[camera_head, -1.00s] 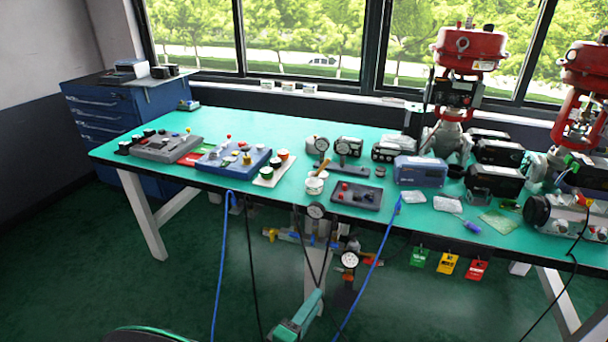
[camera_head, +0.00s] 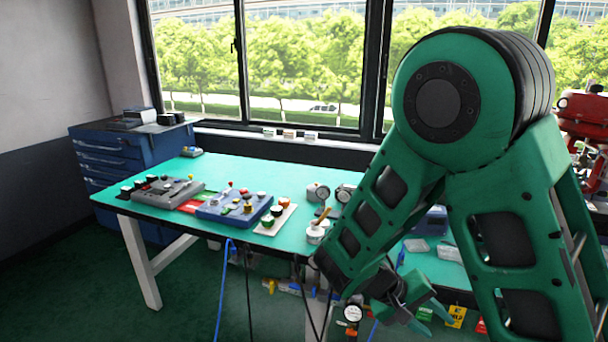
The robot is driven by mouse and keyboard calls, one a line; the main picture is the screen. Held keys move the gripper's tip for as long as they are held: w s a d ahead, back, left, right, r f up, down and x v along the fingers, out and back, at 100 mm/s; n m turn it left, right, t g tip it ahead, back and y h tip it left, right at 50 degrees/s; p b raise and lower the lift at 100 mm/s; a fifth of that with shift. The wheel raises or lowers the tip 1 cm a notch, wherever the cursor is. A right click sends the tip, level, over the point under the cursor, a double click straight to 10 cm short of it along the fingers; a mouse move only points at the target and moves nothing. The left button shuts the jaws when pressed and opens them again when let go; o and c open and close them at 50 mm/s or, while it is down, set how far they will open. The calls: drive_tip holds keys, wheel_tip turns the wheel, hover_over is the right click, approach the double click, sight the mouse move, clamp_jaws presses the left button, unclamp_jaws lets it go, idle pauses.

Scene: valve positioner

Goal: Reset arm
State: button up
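My green arm (camera_head: 500,190) is raised and bent on the right side of the head view. Its elbow joint stands high in front of the window, and one link slopes down and left. My gripper (camera_head: 431,317) is low in the picture, in front of the table's front edge. Its two green-tipped fingers show apart, with nothing seen between them. The arm hides much of the right half of the green-topped table (camera_head: 150,193).
A grey control box (camera_head: 165,190) and a blue control box (camera_head: 235,206) sit on the table's left part. A white button panel (camera_head: 275,219) is beside them. A blue drawer cabinet (camera_head: 95,150) stands at the back left. The floor at lower left is clear.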

drive_tip(key=s+d+r+m+g+y, duration=0.2)
drive_tip(key=s+d+r+m+y, duration=0.25)
drive_tip(key=s+d+r, duration=0.4)
drive_tip(key=s+d+r+m+t+y, duration=0.1)
drive_tip(key=s+d+r+m+y, duration=0.1)
drive_tip(key=s, duration=0.9)
wheel_tip(320, 180, up, 2)
drive_tip(key=d+y, duration=0.1)
drive_tip(key=y, duration=0.2)
drive_tip(key=shift+s+d+r+t, duration=0.2)
drive_tip(key=shift+s+t, duration=0.1)
drive_tip(key=shift+t, duration=0.1)
drive_tip(key=shift+w+f, duration=0.3)
drive_tip(key=shift+w, duration=0.3)
